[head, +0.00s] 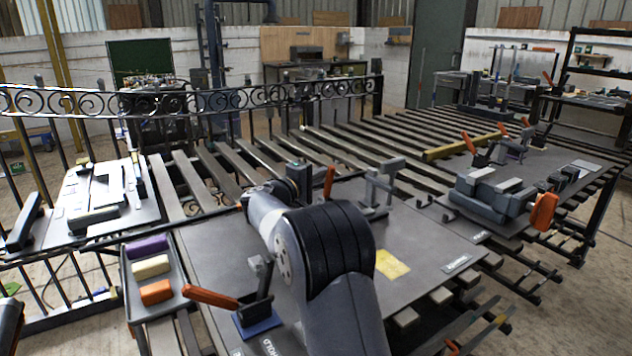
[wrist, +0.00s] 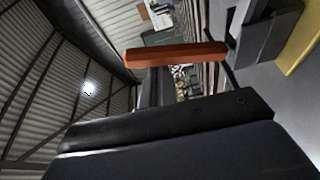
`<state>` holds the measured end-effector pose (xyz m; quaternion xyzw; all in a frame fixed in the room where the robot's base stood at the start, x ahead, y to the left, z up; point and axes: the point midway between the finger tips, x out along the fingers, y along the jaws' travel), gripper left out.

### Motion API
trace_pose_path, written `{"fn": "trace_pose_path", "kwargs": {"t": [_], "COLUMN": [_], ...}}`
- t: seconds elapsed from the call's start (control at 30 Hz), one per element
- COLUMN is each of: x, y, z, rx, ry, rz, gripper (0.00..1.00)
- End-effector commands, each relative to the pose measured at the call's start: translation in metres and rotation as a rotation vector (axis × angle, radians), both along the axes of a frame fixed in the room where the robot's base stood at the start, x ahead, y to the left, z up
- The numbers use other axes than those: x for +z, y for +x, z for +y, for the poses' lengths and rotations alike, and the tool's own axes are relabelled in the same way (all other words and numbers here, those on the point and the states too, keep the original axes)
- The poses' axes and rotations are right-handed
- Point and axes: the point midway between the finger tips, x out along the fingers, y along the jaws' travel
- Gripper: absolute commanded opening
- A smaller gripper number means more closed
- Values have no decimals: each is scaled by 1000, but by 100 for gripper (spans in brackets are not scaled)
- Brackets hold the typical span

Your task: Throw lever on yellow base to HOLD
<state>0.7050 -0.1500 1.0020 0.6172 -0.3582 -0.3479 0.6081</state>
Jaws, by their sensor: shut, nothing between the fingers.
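A yellow patch (head: 392,264), seemingly the edge of the yellow base, lies on the dark plate just right of my arm, which hides the rest of it. An upright orange handle (head: 330,180) shows behind my arm; its foot is hidden, so I cannot confirm that it belongs to the yellow base. In the wrist view an orange handle (wrist: 175,53) lies across the picture beyond my gripper (wrist: 165,115), with a gap apparent between them. A yellow surface (wrist: 302,42) shows at upper right. My gripper is shut and empty; in the head view my arm mostly hides it.
A second lever with an orange handle (head: 210,297) stands on a blue base (head: 257,318) at the plate's front left, near a HOLD label. A grey clamp-like fixture (head: 378,185) stands behind. A tray (head: 128,285) with coloured blocks is left.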

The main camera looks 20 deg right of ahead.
Motion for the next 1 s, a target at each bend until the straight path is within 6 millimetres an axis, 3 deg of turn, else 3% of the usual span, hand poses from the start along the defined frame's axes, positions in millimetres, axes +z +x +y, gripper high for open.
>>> {"fn": "trace_pose_path", "kwargs": {"t": [0.77, 0.87, 1.0], "x": [-1, 7, 32], "y": [-6, -6, -5], "z": [-1, -1, -1], "rx": [-2, -2, 0], "ry": [1, 1, 1], "rz": [2, 1, -4], "gripper": [0, 0, 0]}}
